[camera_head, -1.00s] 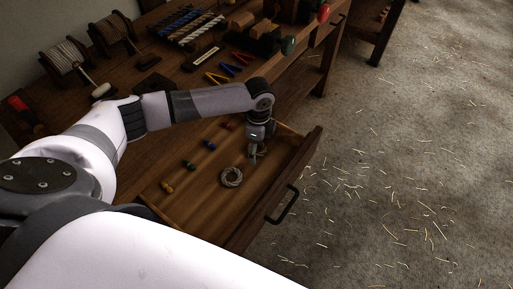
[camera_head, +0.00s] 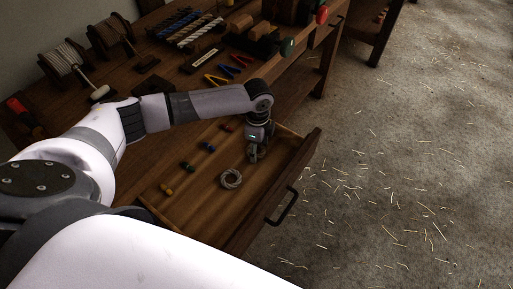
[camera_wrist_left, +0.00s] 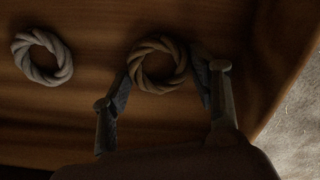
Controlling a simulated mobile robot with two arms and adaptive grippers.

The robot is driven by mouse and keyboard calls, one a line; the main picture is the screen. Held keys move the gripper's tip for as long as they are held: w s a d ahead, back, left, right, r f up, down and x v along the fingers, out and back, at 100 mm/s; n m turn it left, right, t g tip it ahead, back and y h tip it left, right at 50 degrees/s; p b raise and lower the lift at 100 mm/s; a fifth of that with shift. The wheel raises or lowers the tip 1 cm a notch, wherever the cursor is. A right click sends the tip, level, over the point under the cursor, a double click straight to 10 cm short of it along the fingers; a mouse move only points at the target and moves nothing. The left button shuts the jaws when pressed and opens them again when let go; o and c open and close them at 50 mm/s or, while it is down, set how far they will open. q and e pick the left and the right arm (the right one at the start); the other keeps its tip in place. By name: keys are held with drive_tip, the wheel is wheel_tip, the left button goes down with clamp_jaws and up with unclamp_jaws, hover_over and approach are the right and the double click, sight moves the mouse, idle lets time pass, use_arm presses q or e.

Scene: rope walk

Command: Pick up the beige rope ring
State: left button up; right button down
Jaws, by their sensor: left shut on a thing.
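The beige rope ring (camera_wrist_left: 157,86) is a twisted, brownish-tan loop in the left wrist view. It sits between the two fingers of my left gripper (camera_wrist_left: 160,80), which is shut on it with a finger at each side. In the head view my left gripper (camera_head: 256,155) is low inside the open drawer (camera_head: 205,200), and the beige ring is mostly hidden by it. A second, paler greyish rope ring (camera_head: 231,178) lies on the drawer floor beside the gripper; it also shows in the left wrist view (camera_wrist_left: 65,62). My right gripper is not in view.
Several small coloured pieces (camera_head: 188,166) lie in a row in the drawer. The drawer's front with its black handle (camera_head: 283,207) faces the straw-littered floor (camera_head: 400,180). Behind, the workbench holds rope spools (camera_head: 68,62), pliers and other tools.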

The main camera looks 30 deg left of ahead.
use_arm(q)
wheel_tip(320, 180, up, 20)
drive_tip(key=p, duration=0.2)
idle(0.4)
